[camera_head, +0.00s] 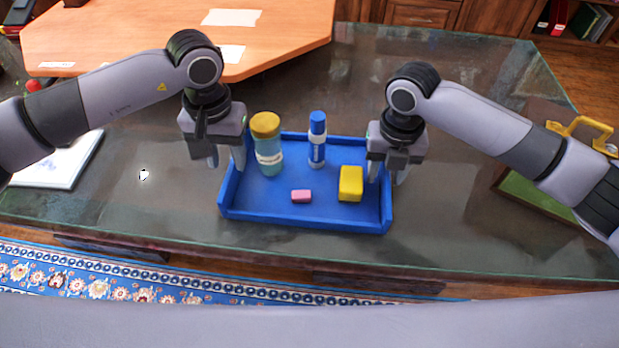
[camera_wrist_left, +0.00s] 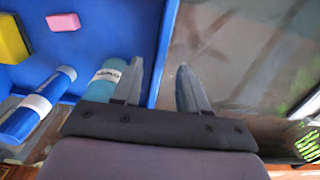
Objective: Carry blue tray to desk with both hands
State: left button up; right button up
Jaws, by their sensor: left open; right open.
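The blue tray (camera_head: 310,222) rests on the dark glass-topped table. It holds a teal jar with a yellow lid (camera_head: 268,150), a blue glue stick (camera_head: 317,140), a pink eraser (camera_head: 301,196) and a yellow block (camera_head: 350,184). My left gripper (camera_head: 226,160) is open at the tray's left wall; in the left wrist view its fingers (camera_wrist_left: 158,85) stand either side of the tray's edge (camera_wrist_left: 163,50), one inside by the jar. My right gripper (camera_head: 386,170) is open at the tray's right wall. Whether its fingers straddle that wall is hard to tell.
A light wood desk (camera_head: 120,30) with paper sheets stands behind at the left. A white tablet or board (camera_head: 60,162) lies left on the glass table (camera_head: 470,200). A green board with a yellow handle (camera_head: 530,190) lies right. Bare glass surrounds the tray.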

jog(key=shift+r, duration=0.25)
pick_arm(q)
notch_tip(320, 180, up, 7)
pick_arm(e)
notch_tip(320, 180, up, 12)
jog(key=shift+f, duration=0.25)
pick_arm(q)
jog(key=shift+f, duration=0.1)
dwell(0.4)
